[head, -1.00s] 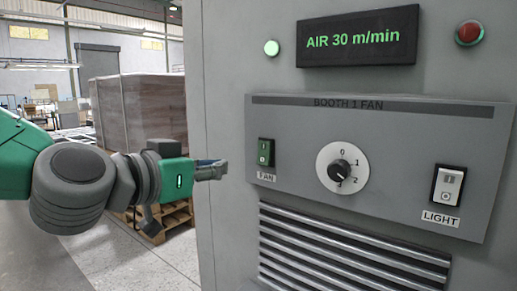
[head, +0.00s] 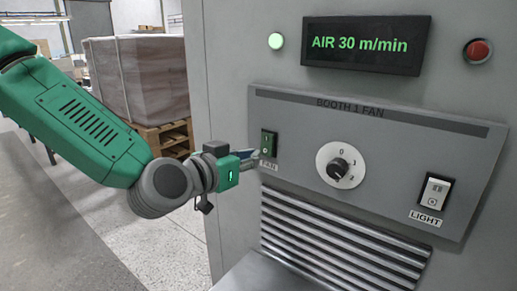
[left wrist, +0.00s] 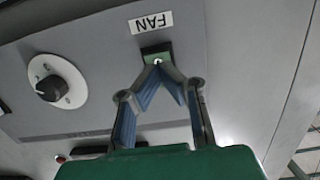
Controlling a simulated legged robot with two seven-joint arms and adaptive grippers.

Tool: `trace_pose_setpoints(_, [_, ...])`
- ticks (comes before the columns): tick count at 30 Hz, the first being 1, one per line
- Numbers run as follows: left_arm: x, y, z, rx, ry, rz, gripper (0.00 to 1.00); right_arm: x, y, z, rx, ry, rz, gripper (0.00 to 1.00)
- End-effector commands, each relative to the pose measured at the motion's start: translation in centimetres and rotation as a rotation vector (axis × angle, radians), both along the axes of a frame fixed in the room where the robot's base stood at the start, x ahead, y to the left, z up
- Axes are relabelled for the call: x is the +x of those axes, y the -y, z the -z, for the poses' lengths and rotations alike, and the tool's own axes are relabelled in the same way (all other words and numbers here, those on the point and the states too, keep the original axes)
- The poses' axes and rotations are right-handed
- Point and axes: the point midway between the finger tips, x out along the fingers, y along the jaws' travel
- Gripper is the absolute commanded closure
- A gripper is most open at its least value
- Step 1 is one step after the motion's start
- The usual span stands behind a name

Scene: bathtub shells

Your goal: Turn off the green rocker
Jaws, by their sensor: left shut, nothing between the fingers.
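The green rocker (head: 269,143) sits on the left of the grey fan panel, with the FAN label (head: 268,166) below it. It also shows in the left wrist view (left wrist: 153,50), partly hidden behind my fingertips. My left gripper (head: 254,156) is shut and empty, with its tips just in front of the rocker's lower part. In the left wrist view the closed fingertips (left wrist: 159,66) overlap the rocker; I cannot tell whether they touch it. The display (head: 366,46) reads AIR 30 m/min, and the green lamp (head: 276,41) looks lit. My right gripper is not in view.
A rotary knob (head: 339,167) on a white dial is right of the rocker. A white LIGHT rocker (head: 435,192) is at the panel's right. Louvres (head: 330,240) lie below. A red button (head: 478,50) is top right. Wrapped pallet stacks (head: 150,80) stand behind my left arm.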

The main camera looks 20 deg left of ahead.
Motion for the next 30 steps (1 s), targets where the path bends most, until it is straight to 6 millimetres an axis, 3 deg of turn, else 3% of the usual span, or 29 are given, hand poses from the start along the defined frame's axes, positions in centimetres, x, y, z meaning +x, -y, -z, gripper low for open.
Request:
trace_pose_setpoints(6, [2.0, 1.0, 0.2, 0.003, 0.0, 0.0, 1.0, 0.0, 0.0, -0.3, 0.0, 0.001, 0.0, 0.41])
trace_pose_setpoints(19, [2.4, 0.9, 0.3, 0.0, 0.002, 0.0, 1.0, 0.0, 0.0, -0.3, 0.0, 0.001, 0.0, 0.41])
trace_pose_setpoints(23, [2.6, 0.9, 0.7, -0.007, 0.026, -0.001, 1.0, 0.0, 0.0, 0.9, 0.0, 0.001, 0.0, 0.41])
trace_pose_setpoints(27, [3.1, 1.1, 1.3, -0.028, 0.085, -0.003, 1.0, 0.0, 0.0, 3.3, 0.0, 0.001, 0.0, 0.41])
trace_pose_setpoints(30, [3.2, 1.1, 0.6, -0.03, 0.088, -0.004, 1.0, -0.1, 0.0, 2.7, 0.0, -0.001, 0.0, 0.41])
